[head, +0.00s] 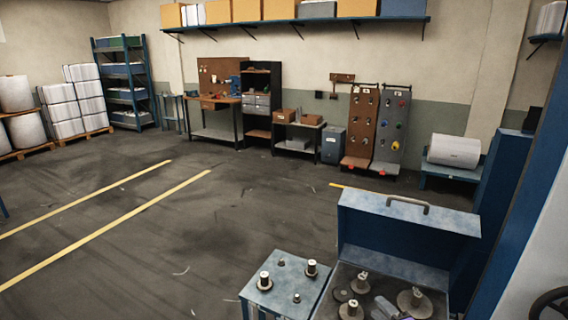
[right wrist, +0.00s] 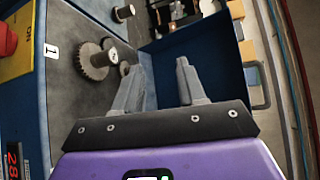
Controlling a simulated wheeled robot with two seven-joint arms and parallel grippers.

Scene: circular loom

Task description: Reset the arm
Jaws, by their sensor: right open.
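My right gripper (right wrist: 161,82) shows in the right wrist view with its two grey fingers apart and nothing between them. A blue-grey surface with a dark gear-like wheel (right wrist: 92,61) lies to the left of the fingers. A dark blue panel (right wrist: 228,68) is behind and to the right of them. I cannot tell whether the fingers touch anything. In the head view, a grey shape at the bottom edge may be part of this gripper, but it is cut off. My left gripper is in neither view.
In the head view, an open blue case with a handled lid (head: 408,216) holds several spools (head: 361,283). A small table (head: 286,299) with pegs and spools stands beside it. Shelves and racks line the walls. The floor (head: 210,235) at the middle left is clear.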

